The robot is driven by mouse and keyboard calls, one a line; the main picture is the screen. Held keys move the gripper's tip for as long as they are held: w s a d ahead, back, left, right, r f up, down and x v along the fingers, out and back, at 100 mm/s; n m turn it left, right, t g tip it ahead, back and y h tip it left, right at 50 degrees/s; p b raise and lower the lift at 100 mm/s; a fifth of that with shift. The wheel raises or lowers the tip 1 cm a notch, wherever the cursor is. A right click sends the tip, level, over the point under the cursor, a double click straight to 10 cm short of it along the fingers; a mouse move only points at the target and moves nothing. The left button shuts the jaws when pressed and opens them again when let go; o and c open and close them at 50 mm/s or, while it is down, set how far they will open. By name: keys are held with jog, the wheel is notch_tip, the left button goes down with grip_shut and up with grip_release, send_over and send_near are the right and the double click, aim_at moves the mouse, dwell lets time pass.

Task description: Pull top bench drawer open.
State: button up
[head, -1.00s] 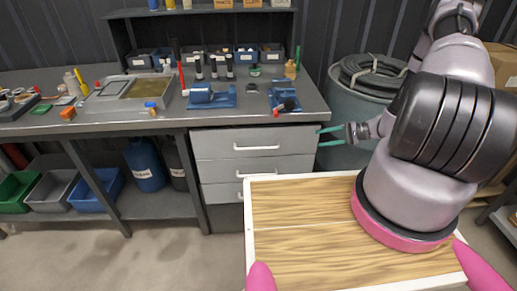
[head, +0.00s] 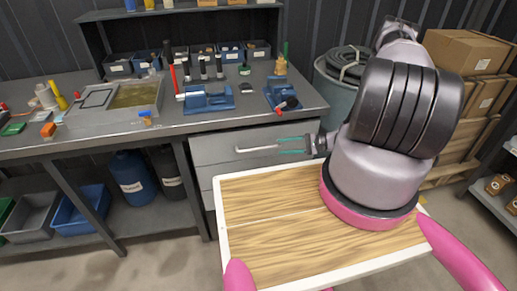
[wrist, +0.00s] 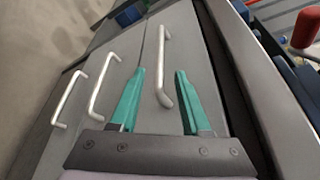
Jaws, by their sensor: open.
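The top bench drawer (head: 222,146) is a grey front under the right end of the workbench, and it looks shut. Its silver bar handle (head: 257,149) runs across the front. In the wrist view the top handle (wrist: 163,68) lies between my gripper's two green fingers, near their tips. My gripper (head: 277,146) is open, its fingers pointing left at the handle's right end in the head view. I cannot tell whether either finger touches the handle. The two lower drawers show their handles (wrist: 103,86) (wrist: 70,98) at the left of the wrist view.
The workbench top (head: 215,121) overhangs the drawers and carries blue vises (head: 208,99) and other tools. My wood-topped base sits close in front of the drawers. A grey drum with coiled hose (head: 347,66) stands right of the bench. Cardboard boxes (head: 465,53) are stacked further right.

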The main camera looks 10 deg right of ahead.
aim_at(267, 148)
jog(key=x, duration=0.9)
jog(key=shift+w+a, duration=0.1)
grip_shut()
dwell(1.1)
